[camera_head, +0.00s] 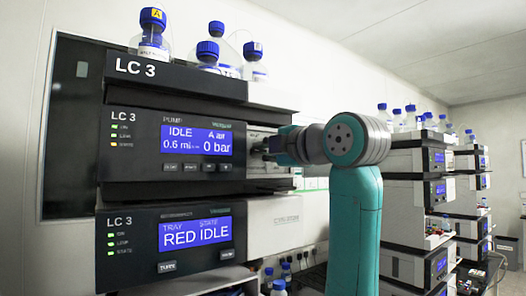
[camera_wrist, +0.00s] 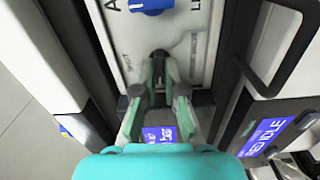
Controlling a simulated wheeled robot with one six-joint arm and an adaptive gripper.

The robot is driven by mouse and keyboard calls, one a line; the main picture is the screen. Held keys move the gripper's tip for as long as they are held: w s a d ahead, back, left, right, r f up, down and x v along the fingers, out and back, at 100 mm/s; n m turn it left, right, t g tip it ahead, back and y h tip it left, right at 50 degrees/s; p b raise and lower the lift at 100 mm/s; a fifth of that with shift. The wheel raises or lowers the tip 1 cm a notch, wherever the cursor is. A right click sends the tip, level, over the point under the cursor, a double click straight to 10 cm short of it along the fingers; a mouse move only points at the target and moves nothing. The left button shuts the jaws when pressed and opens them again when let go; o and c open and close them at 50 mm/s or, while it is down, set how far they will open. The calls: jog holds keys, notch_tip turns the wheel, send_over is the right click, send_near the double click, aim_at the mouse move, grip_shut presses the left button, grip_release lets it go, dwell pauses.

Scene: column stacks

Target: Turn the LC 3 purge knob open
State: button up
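The LC 3 stack fills the left of the head view. Its pump module (camera_head: 137,146) reads IDLE and 0 bar. My gripper (camera_head: 268,146) reaches the right part of this module's front, and its tips are hard to make out there. In the wrist view, my gripper's fingertips (camera_wrist: 160,72) stand on either side of a small dark knob (camera_wrist: 160,54) on the pale panel. I cannot tell whether they press on it or only straddle it. The knob's pointing direction is mostly hidden. A blue knob (camera_wrist: 152,5) shows above, at the top edge.
Below the pump is another LC 3 module (camera_head: 135,268) reading RED IDLE. Blue-capped bottles (camera_head: 208,52) stand on the stack's top. A black handle or frame (camera_wrist: 285,65) juts out right of my gripper. More instrument stacks (camera_head: 410,175) stand at the right.

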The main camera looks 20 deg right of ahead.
jog(key=o, duration=0.4)
jog(key=shift+s, duration=0.1)
jog(key=v, duration=1.2)
